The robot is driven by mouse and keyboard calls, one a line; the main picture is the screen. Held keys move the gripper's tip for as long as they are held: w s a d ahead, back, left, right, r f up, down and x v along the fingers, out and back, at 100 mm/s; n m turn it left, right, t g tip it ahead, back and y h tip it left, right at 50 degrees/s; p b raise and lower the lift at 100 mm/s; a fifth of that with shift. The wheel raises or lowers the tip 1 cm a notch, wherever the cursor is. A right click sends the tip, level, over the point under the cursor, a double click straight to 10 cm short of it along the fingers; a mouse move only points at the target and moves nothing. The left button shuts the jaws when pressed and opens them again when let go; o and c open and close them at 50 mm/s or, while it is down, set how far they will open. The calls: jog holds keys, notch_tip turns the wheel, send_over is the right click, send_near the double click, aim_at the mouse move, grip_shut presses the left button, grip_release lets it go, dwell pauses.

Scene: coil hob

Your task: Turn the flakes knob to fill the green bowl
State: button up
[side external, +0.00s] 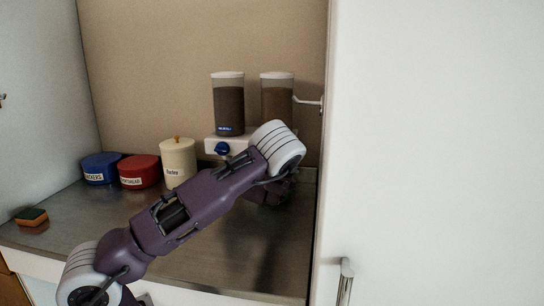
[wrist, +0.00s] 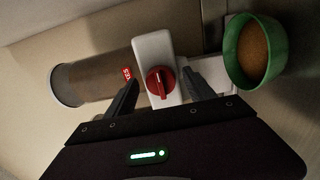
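In the wrist view a red knob (wrist: 160,82) sits on the white dispenser base, with its pale pointer bar tilted slightly. A clear canister (wrist: 92,80) of brown contents with a red label, only partly readable, joins that base. The green bowl (wrist: 236,58) is at the other end, below the dispenser, and holds orange-brown contents. My gripper (wrist: 160,80) is open, one finger on each side of the red knob, with visible gaps. In the side external view, my arm hides the gripper, red knob and bowl; the right canister (side external: 277,98) shows above it.
A second canister (side external: 229,105) with a blue label and blue knob (side external: 221,148) stands to the left. A blue tin (side external: 101,168), red tin (side external: 140,172), cream jar (side external: 178,160) and sponge (side external: 31,217) are on the counter. A white cabinet door (side external: 430,150) bounds the right.

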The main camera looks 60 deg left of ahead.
jog(key=v, duration=0.7)
dwell(0.3)
